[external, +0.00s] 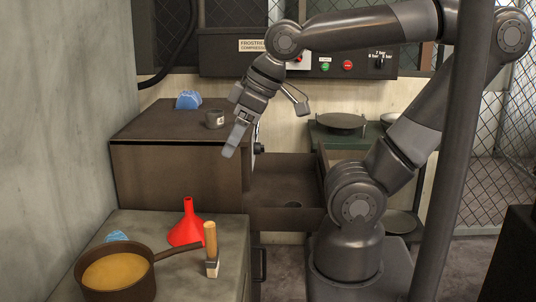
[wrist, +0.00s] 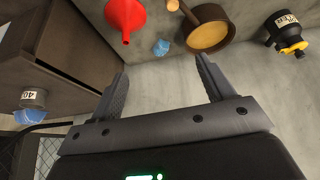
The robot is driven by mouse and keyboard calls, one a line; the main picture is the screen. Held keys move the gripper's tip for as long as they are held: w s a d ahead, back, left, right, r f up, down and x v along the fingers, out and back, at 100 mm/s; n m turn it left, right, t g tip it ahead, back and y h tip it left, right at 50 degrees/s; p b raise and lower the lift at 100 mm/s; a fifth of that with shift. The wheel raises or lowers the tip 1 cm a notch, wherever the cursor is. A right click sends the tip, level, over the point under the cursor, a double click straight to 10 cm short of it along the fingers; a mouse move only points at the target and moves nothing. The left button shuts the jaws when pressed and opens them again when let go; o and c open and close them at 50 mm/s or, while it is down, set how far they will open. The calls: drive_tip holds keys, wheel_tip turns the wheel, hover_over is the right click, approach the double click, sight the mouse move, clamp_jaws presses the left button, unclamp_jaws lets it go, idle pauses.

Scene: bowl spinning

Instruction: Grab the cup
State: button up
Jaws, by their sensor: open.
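The cup (external: 215,119) is small, grey and stands on top of the brown cabinet, near its front right side. In the wrist view the cup (wrist: 33,98) shows at the left edge, with a pale label. My gripper (external: 236,138) hangs in front of the cabinet, just right of and below the cup in the external view, pointing down. In the wrist view my gripper (wrist: 162,72) has its fingers spread wide with nothing between them. The cup lies outside the fingers, to their left.
A blue crumpled object (external: 188,99) is behind the cup on the cabinet (external: 150,129). Below, a red funnel (external: 187,228), a pot (external: 117,272) and a wooden-handled brush (external: 211,250) stand on a grey counter. A dark bottle with a yellow cap (wrist: 290,46) shows in the wrist view.

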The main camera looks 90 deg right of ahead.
drive_tip(key=w+d+r+g+h, duration=0.2)
drive_tip(key=w+d+r, duration=0.1)
drive_tip(key=w+d, duration=0.3)
drive_tip(key=g+y, duration=0.2)
drive_tip(key=g, duration=0.3)
approach(214, 115)
drive_tip(key=d, duration=0.3)
drive_tip(key=f, duration=0.3)
drive_tip(key=s+f, duration=0.1)
drive_tip(key=f, duration=0.1)
drive_tip(key=shift+a+f, duration=0.15)
drive_tip(key=shift+f, duration=0.05)
drive_tip(key=shift+w+f, duration=0.1)
drive_tip(key=shift+f, duration=2.6)
drive_tip(key=shift+c, duration=0.4)
drive_tip(key=c, duration=1)
